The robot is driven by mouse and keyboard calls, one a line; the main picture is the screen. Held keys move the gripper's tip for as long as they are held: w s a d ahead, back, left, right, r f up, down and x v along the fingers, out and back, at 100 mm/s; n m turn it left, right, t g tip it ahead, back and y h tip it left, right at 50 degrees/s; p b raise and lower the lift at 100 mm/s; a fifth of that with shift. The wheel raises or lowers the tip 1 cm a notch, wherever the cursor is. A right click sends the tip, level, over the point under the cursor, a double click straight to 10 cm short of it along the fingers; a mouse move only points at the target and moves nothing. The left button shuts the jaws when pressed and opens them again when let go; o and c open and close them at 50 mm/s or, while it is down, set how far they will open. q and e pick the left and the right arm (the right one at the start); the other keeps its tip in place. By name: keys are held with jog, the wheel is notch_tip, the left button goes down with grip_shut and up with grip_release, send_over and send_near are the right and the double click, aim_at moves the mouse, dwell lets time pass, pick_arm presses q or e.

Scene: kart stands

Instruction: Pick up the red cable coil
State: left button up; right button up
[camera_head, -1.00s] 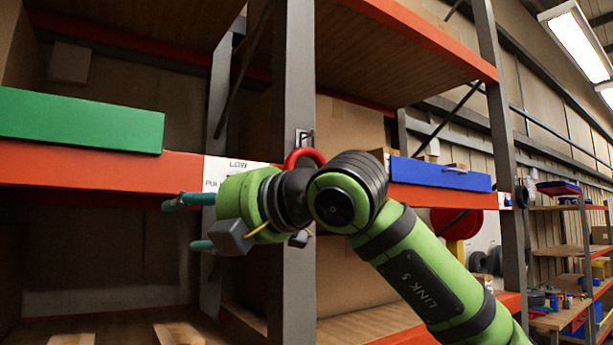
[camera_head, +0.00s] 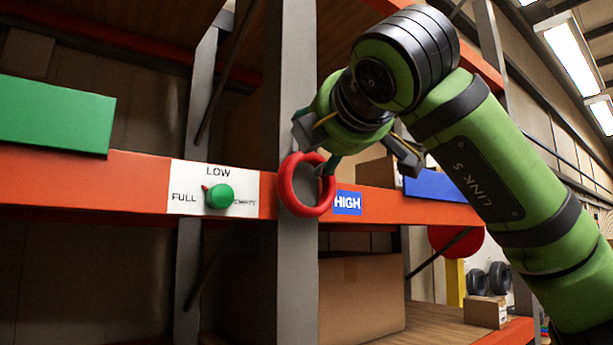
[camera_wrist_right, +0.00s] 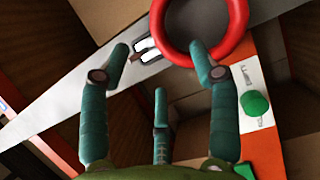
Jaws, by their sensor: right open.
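The red cable coil (camera_head: 305,184) is a ring hanging on the grey upright post, in front of the orange beam. My right gripper (camera_head: 328,168) comes in from the right and is at the coil's upper right side. In the wrist view its teal fingers (camera_wrist_right: 160,75) are spread open and hold nothing. I cannot tell whether a finger touches the coil. My left gripper is not in view.
A white panel (camera_head: 187,205) with a green knob (camera_head: 219,196) is left of the coil. A blue HIGH label (camera_head: 347,203) is right of it. A green bin (camera_head: 50,115) and a blue bin (camera_head: 437,187) sit along the beam. The grey post (camera_head: 290,90) stands behind the coil.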

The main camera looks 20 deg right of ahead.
aim_at(310, 155)
jog(key=w+p, duration=0.3)
jog(key=w, duration=0.2)
jog(key=shift+w+d+f, duration=0.1)
jog(key=shift+w+f, duration=0.05)
jog(key=shift+w, duration=0.15)
jog(key=shift+s, duration=0.25)
jog(key=c, duration=0.9)
grip_shut()
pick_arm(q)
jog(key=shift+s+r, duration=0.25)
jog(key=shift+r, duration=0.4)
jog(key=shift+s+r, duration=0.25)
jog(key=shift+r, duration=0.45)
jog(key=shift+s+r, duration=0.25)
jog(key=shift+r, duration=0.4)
